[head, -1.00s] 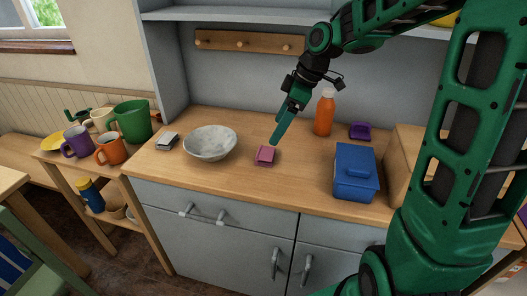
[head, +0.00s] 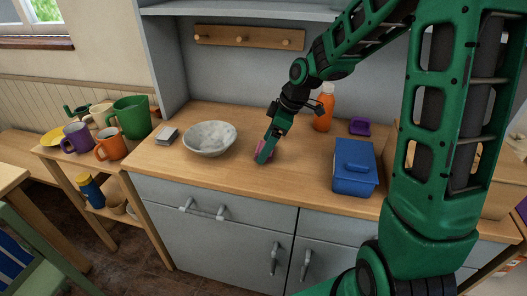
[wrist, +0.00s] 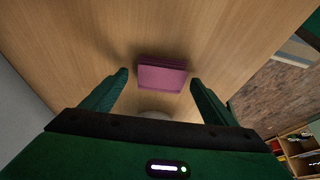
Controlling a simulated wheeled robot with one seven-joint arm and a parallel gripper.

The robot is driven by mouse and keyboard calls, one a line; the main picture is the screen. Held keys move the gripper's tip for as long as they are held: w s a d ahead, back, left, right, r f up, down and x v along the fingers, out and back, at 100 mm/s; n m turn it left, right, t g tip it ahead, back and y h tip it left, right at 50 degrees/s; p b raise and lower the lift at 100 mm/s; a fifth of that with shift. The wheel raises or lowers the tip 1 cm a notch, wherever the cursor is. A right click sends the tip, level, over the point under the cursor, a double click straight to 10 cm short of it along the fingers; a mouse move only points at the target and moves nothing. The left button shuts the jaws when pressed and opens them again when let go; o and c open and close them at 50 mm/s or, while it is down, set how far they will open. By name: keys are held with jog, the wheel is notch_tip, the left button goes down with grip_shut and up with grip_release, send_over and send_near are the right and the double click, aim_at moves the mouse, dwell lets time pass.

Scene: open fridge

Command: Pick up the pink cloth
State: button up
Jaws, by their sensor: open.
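The pink cloth (wrist: 162,74) is a small folded square lying on the wooden counter. In the wrist view it sits ahead of my gripper (wrist: 158,82), roughly centred between the two green fingers. The fingers are apart and nothing is between their tips that I can see held. In the head view my gripper (head: 262,158) is low over the counter and hides much of the cloth (head: 269,147). Whether the fingers touch the cloth or counter cannot be told.
A pale bowl (head: 210,138) stands left of the cloth, with a small grey stack (head: 167,135) beyond it. A blue box (head: 354,167), an orange bottle (head: 323,110) and a purple item (head: 359,126) stand to the right. The counter (head: 250,180) is clear in front.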

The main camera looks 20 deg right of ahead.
jog(key=c, duration=1.1)
jog(key=shift+r, duration=0.45)
notch_tip(320, 180, up, 4)
jog(key=shift+s+a+f, duration=0.1)
jog(key=shift+f, duration=0.05)
jog(key=s+a+r, duration=0.2)
jog(key=s, duration=0.1)
jog(key=s+a+r, duration=0.2)
jog(key=s, duration=0.1)
jog(key=s+a+r, duration=0.2)
jog(key=s+a, duration=0.1)
jog(key=shift+a+r, duration=0.1)
jog(key=shift+r, duration=0.15)
jog(key=shift+w, duration=0.1)
